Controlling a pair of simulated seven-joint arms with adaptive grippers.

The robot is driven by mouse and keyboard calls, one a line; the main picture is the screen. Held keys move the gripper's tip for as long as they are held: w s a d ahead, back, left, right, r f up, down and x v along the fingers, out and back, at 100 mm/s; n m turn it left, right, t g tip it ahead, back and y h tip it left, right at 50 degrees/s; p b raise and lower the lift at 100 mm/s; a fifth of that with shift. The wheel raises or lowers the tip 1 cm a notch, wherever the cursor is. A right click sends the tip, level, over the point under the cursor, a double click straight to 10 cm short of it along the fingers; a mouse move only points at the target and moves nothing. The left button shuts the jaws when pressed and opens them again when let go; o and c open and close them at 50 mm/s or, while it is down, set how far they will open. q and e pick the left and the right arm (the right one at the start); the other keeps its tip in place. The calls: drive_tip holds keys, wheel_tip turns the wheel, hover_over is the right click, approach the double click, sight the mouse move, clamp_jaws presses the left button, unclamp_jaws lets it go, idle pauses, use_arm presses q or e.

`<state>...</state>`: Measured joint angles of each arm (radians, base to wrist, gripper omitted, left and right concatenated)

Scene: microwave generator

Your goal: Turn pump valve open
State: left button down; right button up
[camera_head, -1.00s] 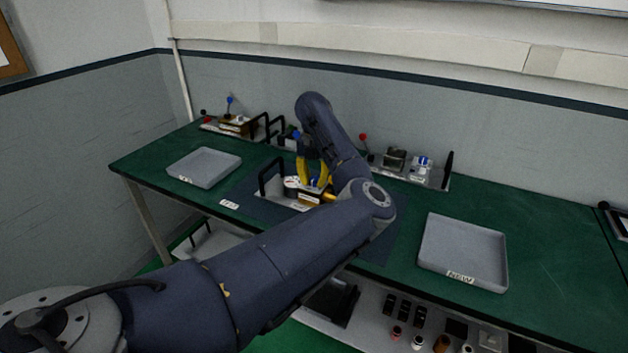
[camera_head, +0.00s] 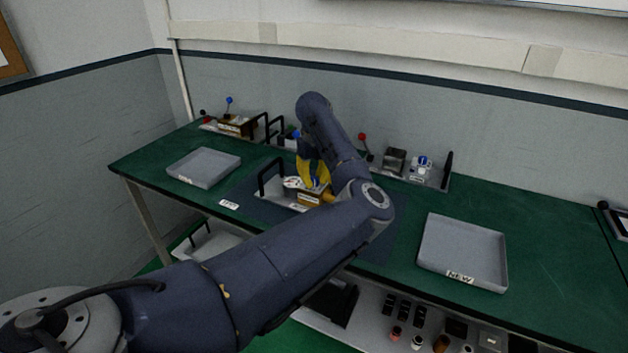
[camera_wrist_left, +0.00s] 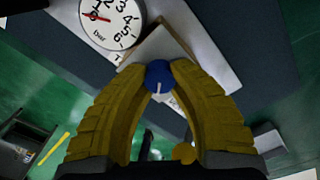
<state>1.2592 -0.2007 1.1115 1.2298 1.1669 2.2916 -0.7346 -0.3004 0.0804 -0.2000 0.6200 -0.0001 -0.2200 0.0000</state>
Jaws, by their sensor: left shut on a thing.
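The pump unit sits on a dark mat at the middle of the green bench, with a white round dial gauge (camera_wrist_left: 112,20) and a tan block (camera_head: 309,199). Its valve knob (camera_wrist_left: 158,75) is blue with a white line and shows in the left wrist view. My left gripper (camera_head: 316,183) has yellow fingers pointing down over the unit. In the left wrist view its fingertips (camera_wrist_left: 159,77) are shut on the blue knob, one on each side. In the head view the knob is hidden by the fingers. My right gripper is not in view.
A grey tray (camera_head: 204,179) lies to the left and another grey tray marked NEW (camera_head: 462,226) to the right. Behind stand units with lever handles, one with a red ball (camera_head: 362,136). A black handle (camera_head: 271,172) rises beside the pump unit.

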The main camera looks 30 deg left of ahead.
sight(315, 179)
use_arm(q)
drive_tip(key=n, duration=0.5)
drive_tip(key=shift+w+n, duration=0.1)
drive_tip(key=shift+n, duration=2.3)
drive_tip(key=c, duration=1.1)
unclamp_jaws()
drive_tip(key=shift+o, duration=0.2)
drive_tip(key=shift+r, duration=0.1)
wheel_tip(315, 179, up, 12)
